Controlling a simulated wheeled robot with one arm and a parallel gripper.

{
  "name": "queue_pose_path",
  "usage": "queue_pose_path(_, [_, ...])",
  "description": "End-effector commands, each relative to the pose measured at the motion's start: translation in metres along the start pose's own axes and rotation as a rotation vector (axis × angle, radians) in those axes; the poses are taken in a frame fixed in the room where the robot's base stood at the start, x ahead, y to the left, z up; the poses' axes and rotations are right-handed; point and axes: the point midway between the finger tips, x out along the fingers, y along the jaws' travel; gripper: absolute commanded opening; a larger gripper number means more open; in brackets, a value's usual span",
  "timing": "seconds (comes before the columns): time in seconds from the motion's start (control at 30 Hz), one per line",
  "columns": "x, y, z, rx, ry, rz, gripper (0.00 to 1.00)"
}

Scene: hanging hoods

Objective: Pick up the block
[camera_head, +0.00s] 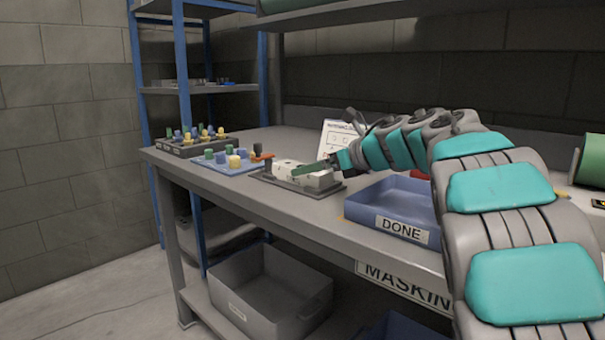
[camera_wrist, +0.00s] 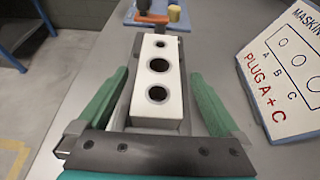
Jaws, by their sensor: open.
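The block (camera_wrist: 158,84) is white with three dark round holes in a row along its top. In the wrist view it lies between the two green fingers of my gripper (camera_wrist: 160,100). The fingers are open, with a gap on each side of the block, wider at the right. In the head view the block (camera_head: 305,176) sits in a dark holder (camera_head: 268,180) on the bench, and my gripper (camera_head: 318,168) is at it. One green finger covers part of its near side. The lower part of the block is hidden.
A blue tray marked DONE (camera_head: 400,229) stands to the right on the bench (camera_head: 225,190). A sign reading PLUG A + C (camera_wrist: 283,72) stands at the right. A blue board with plugs (camera_head: 222,168) and an orange-handled tool (camera_head: 262,155) are at the left.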

Motion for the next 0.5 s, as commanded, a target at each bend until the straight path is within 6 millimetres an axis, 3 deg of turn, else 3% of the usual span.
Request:
queue_pose_path(0.3, [0.041, 0.002, -0.001, 0.003, 0.001, 0.004, 1.0])
queue_pose_path(0.5, [0.046, 0.001, -0.002, 0.003, 0.0, 0.002, 1.0])
